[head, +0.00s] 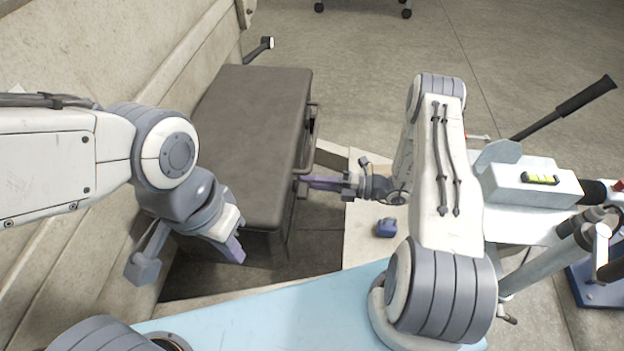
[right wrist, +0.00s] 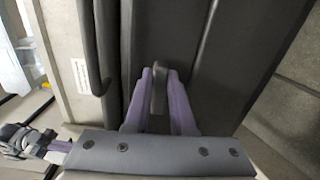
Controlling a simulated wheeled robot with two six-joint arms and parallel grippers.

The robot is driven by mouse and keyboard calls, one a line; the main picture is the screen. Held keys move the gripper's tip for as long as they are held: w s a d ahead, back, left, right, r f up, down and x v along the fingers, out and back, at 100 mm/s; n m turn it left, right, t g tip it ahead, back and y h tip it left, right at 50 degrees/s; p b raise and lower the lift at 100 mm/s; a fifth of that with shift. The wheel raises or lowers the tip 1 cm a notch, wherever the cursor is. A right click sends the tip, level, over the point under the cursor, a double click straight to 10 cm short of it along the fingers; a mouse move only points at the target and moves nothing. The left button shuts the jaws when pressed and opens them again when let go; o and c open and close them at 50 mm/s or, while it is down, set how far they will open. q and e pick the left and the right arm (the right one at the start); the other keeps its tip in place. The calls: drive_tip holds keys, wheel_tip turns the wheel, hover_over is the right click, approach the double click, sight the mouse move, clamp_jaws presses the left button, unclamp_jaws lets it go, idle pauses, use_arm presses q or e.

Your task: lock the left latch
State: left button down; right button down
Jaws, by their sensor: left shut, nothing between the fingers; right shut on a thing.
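A dark grey case (head: 255,125) with a flat lid stands beside the pale wall in the head view. My right gripper (head: 308,183) reaches its right side, and its purple fingers are closed on a small dark tab, seen as the latch (right wrist: 158,98) in the right wrist view. The fingertips hide part of the latch, and I cannot tell whether it is locked. My left gripper (head: 238,254) is shut and empty, at the near end of the case. The gap between it and the case is unclear.
A pale wall (head: 120,55) runs along the left. A small blue block (head: 387,228) lies on a pale board right of the case. A white unit with a spirit level (head: 540,179) and a black-handled lever (head: 585,95) stand at the right. A light blue surface (head: 270,320) lies in front.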

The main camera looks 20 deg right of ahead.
drive_tip(key=shift+f+m, duration=0.15)
drive_tip(key=shift+m, duration=0.25)
drive_tip(key=c, duration=0.8)
unclamp_jaws()
drive_tip(key=shift+o, duration=0.2)
drive_tip(key=v, duration=1)
drive_tip(key=shift+s+d+p, duration=0.15)
drive_tip(key=shift+d+p, duration=0.1)
drive_tip(key=shift+p, duration=0.05)
